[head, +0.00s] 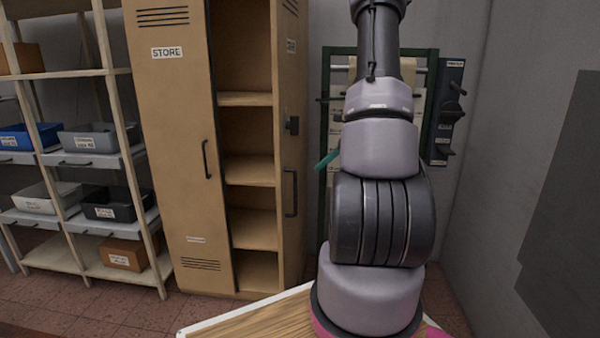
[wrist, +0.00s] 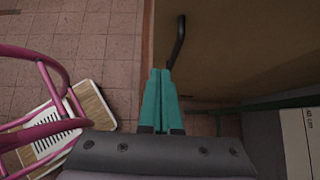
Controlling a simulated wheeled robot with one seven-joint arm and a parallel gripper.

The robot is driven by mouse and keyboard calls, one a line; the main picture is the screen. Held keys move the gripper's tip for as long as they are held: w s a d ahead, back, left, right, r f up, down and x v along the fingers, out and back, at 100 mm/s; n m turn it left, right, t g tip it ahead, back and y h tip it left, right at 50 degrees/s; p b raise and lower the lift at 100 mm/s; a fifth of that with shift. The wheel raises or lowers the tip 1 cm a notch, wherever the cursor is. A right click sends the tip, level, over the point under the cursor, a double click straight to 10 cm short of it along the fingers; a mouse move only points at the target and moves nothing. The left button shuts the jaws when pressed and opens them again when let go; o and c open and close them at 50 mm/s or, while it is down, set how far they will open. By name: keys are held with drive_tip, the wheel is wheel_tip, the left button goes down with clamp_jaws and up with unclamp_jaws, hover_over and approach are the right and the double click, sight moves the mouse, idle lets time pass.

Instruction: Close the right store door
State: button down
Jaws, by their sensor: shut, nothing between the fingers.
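The right store door (head: 290,95) stands open on the tan locker, swung outward, with its outer face turned to the right and a dark handle (head: 290,192) on it. In the wrist view the tan door panel (wrist: 235,50) fills the upper right, and its dark handle (wrist: 178,42) rises just beyond my fingertips. My gripper (wrist: 160,73) has teal fingers shut together, with nothing between them. They point at the panel near its left edge; I cannot tell whether they touch it. In the head view a teal finger (head: 328,159) shows right of the door; my arm hides the rest.
The left store door (head: 175,120) is closed, and shelves (head: 250,170) show in the open bay. A rack with bins (head: 90,138) stands at the left. A green-framed stand (head: 326,110) is behind my arm. A pink-framed piece (wrist: 45,130) is at lower left in the wrist view.

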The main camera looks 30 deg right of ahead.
sight(282, 186)
drive_tip(key=x, duration=0.7)
drive_tip(key=a+r+x, duration=0.1)
drive_tip(key=x, duration=0.2)
drive_tip(key=shift+w+a+f, duration=0.15)
drive_tip(key=shift+w+a, duration=0.05)
drive_tip(key=shift+w, duration=0.3)
drive_tip(key=shift+w+a, duration=0.5)
drive_tip(key=shift+a, duration=0.15)
drive_tip(key=shift+w+a, duration=0.1)
